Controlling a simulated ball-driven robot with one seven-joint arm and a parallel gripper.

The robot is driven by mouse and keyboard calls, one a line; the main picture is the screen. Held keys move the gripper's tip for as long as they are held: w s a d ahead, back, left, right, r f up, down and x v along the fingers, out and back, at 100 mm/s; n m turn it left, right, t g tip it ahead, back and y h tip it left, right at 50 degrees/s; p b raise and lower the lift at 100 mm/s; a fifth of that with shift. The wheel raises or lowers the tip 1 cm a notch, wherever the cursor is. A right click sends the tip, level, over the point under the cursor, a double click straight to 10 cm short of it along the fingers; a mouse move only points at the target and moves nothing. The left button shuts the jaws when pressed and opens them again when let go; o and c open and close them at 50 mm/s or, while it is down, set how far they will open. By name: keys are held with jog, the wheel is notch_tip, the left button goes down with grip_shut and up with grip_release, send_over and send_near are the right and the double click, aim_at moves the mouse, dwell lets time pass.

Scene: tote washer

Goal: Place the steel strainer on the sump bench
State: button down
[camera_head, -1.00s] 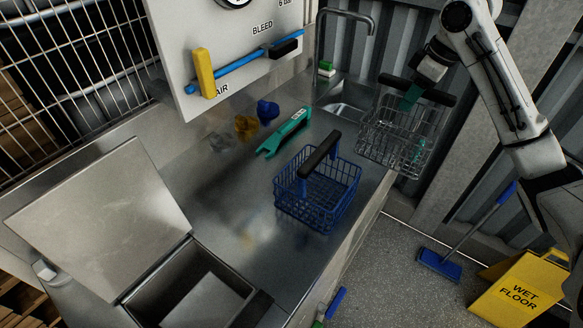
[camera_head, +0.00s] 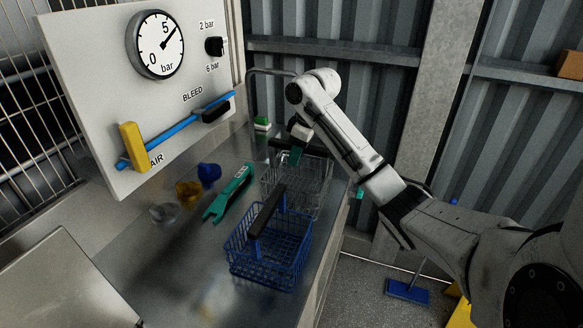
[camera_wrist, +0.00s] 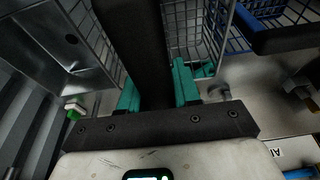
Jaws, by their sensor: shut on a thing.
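The steel strainer (camera_head: 312,192) is a bare wire basket with a black handle. It is behind the blue basket, at the far end of the steel sump bench (camera_head: 165,265); I cannot tell if its base touches the bench. My gripper (camera_head: 294,154) is shut on its handle. In the wrist view the teal fingers of my gripper (camera_wrist: 158,88) stand either side of the black handle, and the steel strainer's mesh (camera_wrist: 185,30) shows beyond. The blue basket partly hides the strainer in the head view.
The blue basket (camera_head: 268,262) with a black handle stands close in front of the strainer. A green wrench-like tool (camera_head: 228,194), blue (camera_head: 208,174), yellow (camera_head: 188,194) and clear (camera_head: 165,212) small items lie left. A gauge panel (camera_head: 100,75) rises behind. A tap (camera_head: 251,95) stands nearby.

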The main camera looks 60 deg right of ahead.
jog(key=shift+p+x, duration=0.7)
jog(key=shift+x, duration=1.9)
jog(key=shift+w+d, duration=0.1)
jog(key=shift+w, duration=0.1)
jog(key=c, duration=0.8)
grip_release()
jog(key=shift+f, duration=0.1)
jog(key=b+v, duration=0.1)
jog(key=v, duration=1.1)
jog(key=shift+s, duration=0.1)
